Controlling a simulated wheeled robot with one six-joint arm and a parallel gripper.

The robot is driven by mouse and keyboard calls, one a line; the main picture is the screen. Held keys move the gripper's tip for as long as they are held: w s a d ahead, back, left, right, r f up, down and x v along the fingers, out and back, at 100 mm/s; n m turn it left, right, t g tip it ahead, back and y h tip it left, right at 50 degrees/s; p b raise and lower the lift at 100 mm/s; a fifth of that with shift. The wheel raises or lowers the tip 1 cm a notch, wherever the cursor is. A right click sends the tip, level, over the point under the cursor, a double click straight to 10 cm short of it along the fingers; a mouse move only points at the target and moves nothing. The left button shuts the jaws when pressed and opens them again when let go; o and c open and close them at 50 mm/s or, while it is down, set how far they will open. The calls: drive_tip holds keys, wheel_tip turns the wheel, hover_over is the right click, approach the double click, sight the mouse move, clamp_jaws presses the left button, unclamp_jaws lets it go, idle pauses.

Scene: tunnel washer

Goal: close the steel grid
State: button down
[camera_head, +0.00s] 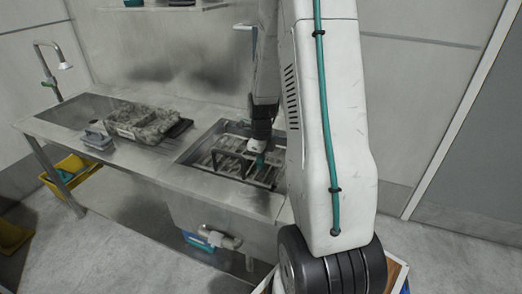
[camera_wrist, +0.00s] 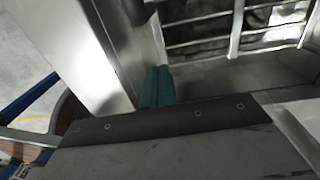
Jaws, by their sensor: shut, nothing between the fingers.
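The steel grid (camera_head: 232,168) shows as bars in the opening of the sink basin in the steel counter. I cannot tell from the head view how far it is tilted. My gripper (camera_head: 260,158) is low over the right part of the grid, with my arm hiding the basin's right end. In the wrist view, my gripper's teal fingertips (camera_wrist: 157,84) are together and empty, close to a bright steel edge. Bars of the grid (camera_wrist: 238,32) show beyond them at the upper right. I cannot tell whether the fingertips touch steel.
Grey trays (camera_head: 145,124) and a small grey-blue item (camera_head: 97,138) sit on the steel counter (camera_head: 150,168) left of the basin. A tap (camera_head: 50,72) stands at the far left. Yellow bins (camera_head: 72,170) are below. Floor at the front right is clear.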

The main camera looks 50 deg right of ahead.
sight(261, 184)
drive_tip(key=shift+a+f, duration=0.15)
drive_tip(key=shift+f, duration=2.55)
wheel_tip(261, 184, down, 2)
drive_tip(key=shift+s+f, duration=0.1)
drive_tip(key=shift+s+a+f, duration=0.1)
drive_tip(key=shift+s, duration=0.05)
drive_tip(key=shift+r, duration=0.45)
wheel_tip(261, 184, up, 14)
drive_tip(key=shift+w, duration=0.2)
